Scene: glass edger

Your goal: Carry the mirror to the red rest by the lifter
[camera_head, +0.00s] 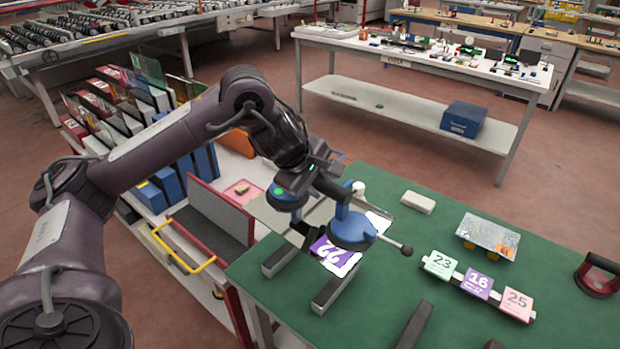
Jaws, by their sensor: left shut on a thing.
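My left gripper (322,172) is shut on the dark handle of a blue two-cup suction lifter (350,229) above the left end of the green table. A grey, shiny sheet (270,213) shows beneath the cups; I cannot tell if it is lifted clear. A purple label reading 22 (331,252) shows beside the front cup. Another mirror-like sheet (488,233) with an orange tag lies further right. A red-and-black lifter (597,276) stands at the table's right. I cannot make out a red rest for certain. My right gripper is not in view.
Grey bars (336,289) stand on the green table (390,285). Number plates 23, 16 and 25 (478,283) stand in a row, near a white block (418,202). A cart with a yellow handle (183,262) and racked panels stands left. Bare table shows between the bars and plates.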

